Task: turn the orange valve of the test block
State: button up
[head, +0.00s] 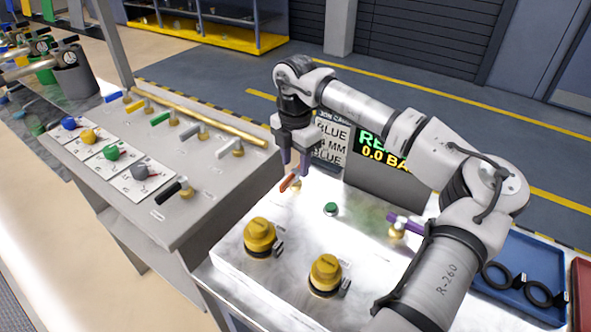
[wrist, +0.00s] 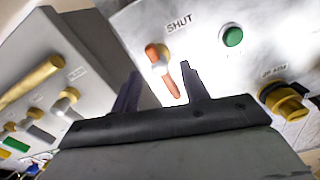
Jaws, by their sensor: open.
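The orange valve (head: 287,184) sits on the white test block (head: 228,252), close to the block's far left edge. Its handle is a slim orange lever on a brass stem. In the wrist view the orange valve (wrist: 163,70) lies by the printed word SHUT, and its lever appears in the gap between my fingers. My gripper (head: 294,163) is open, pointing down just above the lever, with nothing held. In the wrist view my gripper (wrist: 159,85) shows both fingertips apart. I cannot tell whether a finger touches the lever.
A green button (head: 331,209), two yellow caps (head: 260,236) and a purple lever (head: 404,222) stand on the block. A display (head: 380,150) stands behind. A grey panel (head: 215,180) with coloured knobs and levers is to the left. A blue tray (head: 525,262) lies right.

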aim_at(295, 171)
jog(key=shift+f+p, duration=0.45)
jog(key=shift+f, duration=1.9)
grip_shut()
